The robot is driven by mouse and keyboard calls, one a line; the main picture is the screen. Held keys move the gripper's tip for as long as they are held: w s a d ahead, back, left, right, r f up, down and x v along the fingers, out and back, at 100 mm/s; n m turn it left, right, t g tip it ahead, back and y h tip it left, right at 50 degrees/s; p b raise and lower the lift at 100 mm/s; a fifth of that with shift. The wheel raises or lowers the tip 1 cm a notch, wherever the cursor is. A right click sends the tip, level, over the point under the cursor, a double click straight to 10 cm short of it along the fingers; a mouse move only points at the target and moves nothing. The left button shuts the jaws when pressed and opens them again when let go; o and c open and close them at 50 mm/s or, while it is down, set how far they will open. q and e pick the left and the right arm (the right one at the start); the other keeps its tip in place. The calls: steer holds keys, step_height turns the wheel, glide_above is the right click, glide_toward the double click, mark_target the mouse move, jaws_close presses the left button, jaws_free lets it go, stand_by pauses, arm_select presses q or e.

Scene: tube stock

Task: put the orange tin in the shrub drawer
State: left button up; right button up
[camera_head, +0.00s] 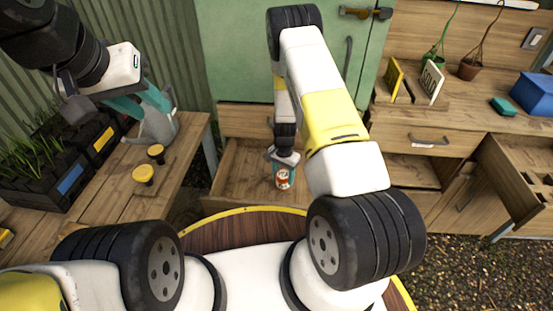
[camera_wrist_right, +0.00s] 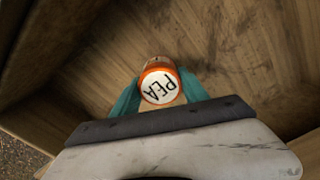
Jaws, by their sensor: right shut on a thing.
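I cannot tell whether the tin touches the drawer floor. My left gripper (camera_head: 150,103) is over the left bench, by a grey watering can (camera_head: 157,128). Its finger gap is not clear.
Two yellow-lidded tins (camera_head: 143,174) stand on the left bench (camera_head: 115,205) near planted trays (camera_head: 62,180). At the right is a worktop with books (camera_head: 431,82), pots (camera_head: 470,68) and a blue box (camera_head: 535,93). Another drawer (camera_head: 515,178) stands open at far right.

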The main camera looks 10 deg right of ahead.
mark_target(283, 182)
steer(key=shift+f, duration=1.9)
steer(key=shift+f, duration=0.15)
steer(key=o, duration=1.5)
